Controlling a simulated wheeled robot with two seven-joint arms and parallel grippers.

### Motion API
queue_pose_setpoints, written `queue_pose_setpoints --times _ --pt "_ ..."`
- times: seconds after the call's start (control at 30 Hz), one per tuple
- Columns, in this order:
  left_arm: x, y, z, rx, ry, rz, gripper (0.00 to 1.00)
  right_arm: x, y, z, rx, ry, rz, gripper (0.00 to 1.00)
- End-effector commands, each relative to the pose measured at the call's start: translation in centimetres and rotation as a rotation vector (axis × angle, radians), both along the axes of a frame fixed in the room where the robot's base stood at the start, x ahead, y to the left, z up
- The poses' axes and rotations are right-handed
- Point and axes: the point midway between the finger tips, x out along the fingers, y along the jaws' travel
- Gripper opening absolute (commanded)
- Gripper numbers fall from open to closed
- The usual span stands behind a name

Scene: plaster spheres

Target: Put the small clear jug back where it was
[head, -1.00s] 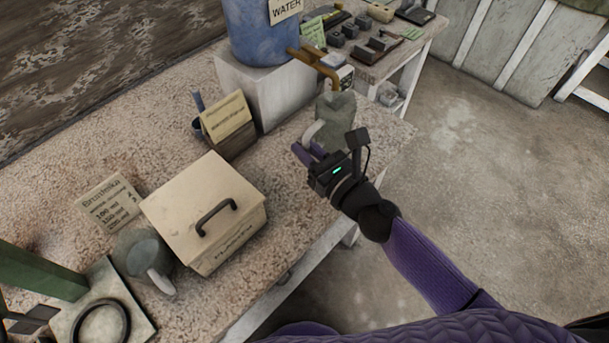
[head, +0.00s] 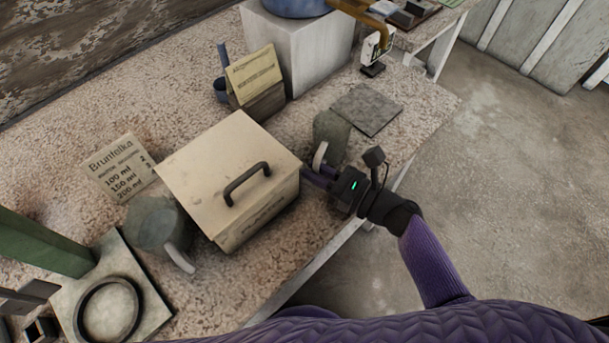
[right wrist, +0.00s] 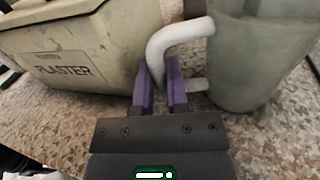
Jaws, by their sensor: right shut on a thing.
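The small clear jug (head: 331,131), greyish and see-through with a white handle, is upright just right of the plaster box. My right gripper (head: 318,177) is shut on its handle from the near side. In the right wrist view the purple fingers (right wrist: 160,92) are at the pale handle, with the jug's body (right wrist: 258,55) to the right. I cannot tell whether its base touches the table. A second, similar jug (head: 157,226) with a white handle stands left of the box. My left gripper is not clearly in view.
The lidded plaster box (head: 225,178) stands close left of the held jug. A grey square mat (head: 367,108) lies bare behind it, below the tap (head: 368,22). A Brunfelka card (head: 121,168) and a plate with a ring (head: 148,301) are at left.

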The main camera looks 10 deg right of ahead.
Motion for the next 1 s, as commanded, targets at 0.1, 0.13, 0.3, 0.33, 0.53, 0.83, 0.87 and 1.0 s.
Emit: queue_pose_setpoints --times 0.1,0.13,0.3,0.33,0.53,0.83,0.87,1.0 --pt "0.0 0.3 0.2 0.005 -0.001 -0.002 0.47 0.0 0.0 0.2 0.001 -0.002 0.000 0.00" --pt "0.0 0.3 0.2 0.005 0.000 -0.002 0.47 0.0 0.0 0.2 0.001 -0.002 0.000 0.00" --pt "-0.3 0.2 -0.2 0.002 0.006 -0.002 0.47 0.0 0.0 -0.2 0.001 -0.002 0.000 0.00" --pt "-0.4 0.2 -0.3 0.003 0.007 -0.002 0.47 0.0 0.0 -0.3 0.001 -0.002 0.000 0.00" --pt "-0.4 0.2 -0.1 0.004 0.007 -0.001 0.47 0.0 0.0 -0.1 0.000 -0.001 0.000 0.53" --pt "-0.4 0.3 0.5 0.005 0.006 0.000 0.47 0.0 -0.1 0.6 0.000 -0.002 0.000 0.53" --pt "-0.4 0.3 0.4 0.005 0.007 0.000 0.47 -0.4 -0.5 0.3 -0.001 0.001 -0.002 0.53" --pt "-0.3 0.3 0.6 0.005 0.005 0.000 0.47 -2.7 -3.5 0.2 -0.003 0.003 -0.002 0.53"
